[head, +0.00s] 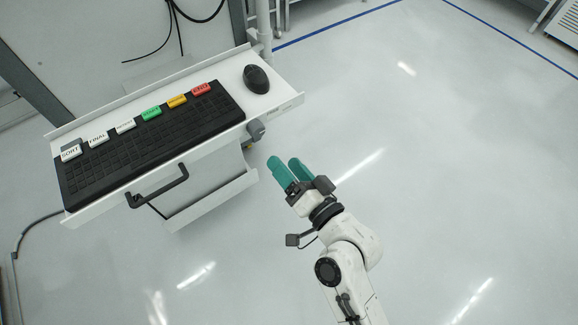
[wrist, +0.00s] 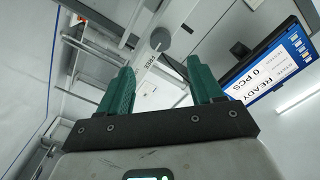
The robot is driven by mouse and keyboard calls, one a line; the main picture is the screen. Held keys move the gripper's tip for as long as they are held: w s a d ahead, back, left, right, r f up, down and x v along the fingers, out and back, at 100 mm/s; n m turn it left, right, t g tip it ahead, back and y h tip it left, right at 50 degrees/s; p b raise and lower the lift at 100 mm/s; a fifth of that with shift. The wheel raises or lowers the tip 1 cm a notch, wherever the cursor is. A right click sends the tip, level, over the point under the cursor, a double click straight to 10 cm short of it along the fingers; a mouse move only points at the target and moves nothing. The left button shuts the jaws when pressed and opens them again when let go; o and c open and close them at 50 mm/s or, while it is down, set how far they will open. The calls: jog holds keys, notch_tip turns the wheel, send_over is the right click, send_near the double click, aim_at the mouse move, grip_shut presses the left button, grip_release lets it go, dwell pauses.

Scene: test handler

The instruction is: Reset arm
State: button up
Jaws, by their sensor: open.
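My gripper (head: 287,173) has green fingers and is in the air over the floor, to the right of and apart from the keyboard tray. In the wrist view my gripper (wrist: 158,82) shows two green fingers spread apart with nothing between them. My white arm (head: 350,265) reaches up from the bottom of the head view. A black keyboard (head: 150,140) with several labelled key blocks along its back edge lies on the white tray (head: 222,72).
A black mouse (head: 256,79) sits at the tray's right end. A black handle (head: 158,192) sticks out at the tray's front. A screen (wrist: 262,72) reading "READY 0 PCS" shows in the wrist view. The floor (head: 450,150) on the right is clear.

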dwell(0.3)
jog(key=s+d+f+n+g+h+p, duration=0.2)
jog(key=s+d+f+g+h, duration=0.15)
jog(key=s+d, duration=0.35)
jog(key=s+d+f+n+g+h+p, duration=0.1)
jog(key=s+d+f+g+h+p, duration=0.25)
jog(key=d, duration=0.55)
jog(key=s+d+m+g+h, duration=0.1)
jog(key=s+d+g+h, duration=0.2)
jog(key=s+d+g, duration=0.4)
jog(key=s+d, duration=0.3)
jog(key=s, duration=0.5)
jog(key=shift+d+r, duration=0.25)
jog(key=shift+c, duration=0.2)
dwell(3.6)
